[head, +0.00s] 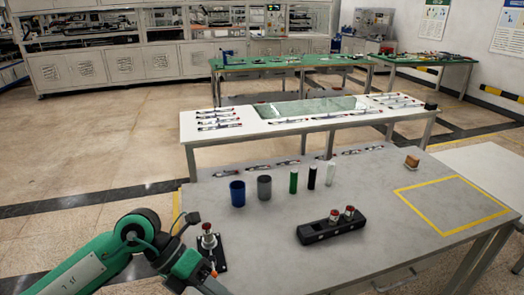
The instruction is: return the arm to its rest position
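My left arm (100,262), green and black, comes in from the lower left and bends down at the near left of the grey table (350,222). Its wrist (186,264) is beside a small black stand (221,252) that holds a red-topped metal piece (208,240). The fingers of my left gripper cannot be made out, so whether it is open or shut does not show. I see nothing clearly held. My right arm and gripper are not in view.
A blue cup (237,193), a grey cup (264,188) and green, black and white cylinders stand mid-table. A black holder (331,229) bears two red-topped pieces. A brown block (412,161) sits behind a bare yellow-outlined area (452,206). A white table (210,135) stands beyond.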

